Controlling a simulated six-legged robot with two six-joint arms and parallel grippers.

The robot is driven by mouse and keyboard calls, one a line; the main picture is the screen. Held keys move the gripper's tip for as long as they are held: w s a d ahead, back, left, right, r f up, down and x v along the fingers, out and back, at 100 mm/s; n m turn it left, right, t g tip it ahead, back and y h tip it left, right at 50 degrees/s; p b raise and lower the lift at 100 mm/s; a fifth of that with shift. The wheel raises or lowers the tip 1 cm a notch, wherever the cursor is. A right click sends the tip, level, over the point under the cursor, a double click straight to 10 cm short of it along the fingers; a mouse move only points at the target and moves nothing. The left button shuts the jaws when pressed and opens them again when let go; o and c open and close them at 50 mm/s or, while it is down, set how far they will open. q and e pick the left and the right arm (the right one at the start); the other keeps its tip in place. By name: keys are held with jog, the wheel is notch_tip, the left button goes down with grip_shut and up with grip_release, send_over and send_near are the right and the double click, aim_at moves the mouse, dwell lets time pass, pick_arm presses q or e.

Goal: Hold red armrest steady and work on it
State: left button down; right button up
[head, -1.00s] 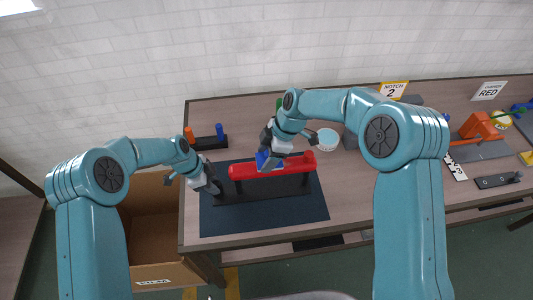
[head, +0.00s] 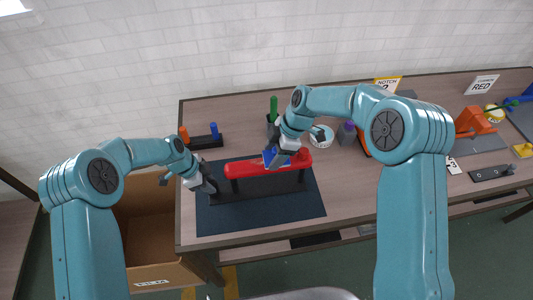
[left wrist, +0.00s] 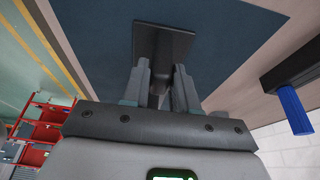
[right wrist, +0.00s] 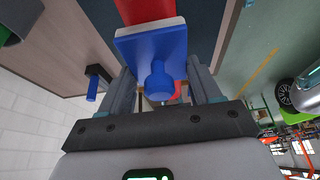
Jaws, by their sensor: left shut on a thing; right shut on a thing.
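The red armrest (head: 245,169) lies level across two posts of a black stand (head: 264,190) on the dark blue mat (head: 225,222). My left gripper (head: 209,187) is at the stand's left end, shut on the stand. The left wrist view shows the gripped dark end plate (left wrist: 163,42) between the fingers. My right gripper (head: 276,153) is above the armrest, right of its middle, shut on a blue tool (head: 277,158). The right wrist view shows the tool's blue plate (right wrist: 140,48) and round knob against the red armrest (right wrist: 142,10); exact contact is hidden.
A small black rack (head: 203,142) with orange and blue pegs stands behind the mat. A green-handled item (head: 273,108) and a white round container (head: 321,136) stand behind the right gripper. An open cardboard box (head: 152,245) is at the table's left. Orange and dark parts fill the right side.

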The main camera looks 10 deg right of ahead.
aim_at(257, 163)
jog(key=shift+d, duration=1.8)
jog(key=shift+a, duration=1.7)
jog(key=shift+a+f, duration=0.15)
jog(key=shift+a, duration=1.7)
jog(key=shift+r, duration=1.55)
jog(key=shift+f, duration=0.1)
jog(key=shift+f, duration=0.4)
jog(key=shift+f, duration=1)
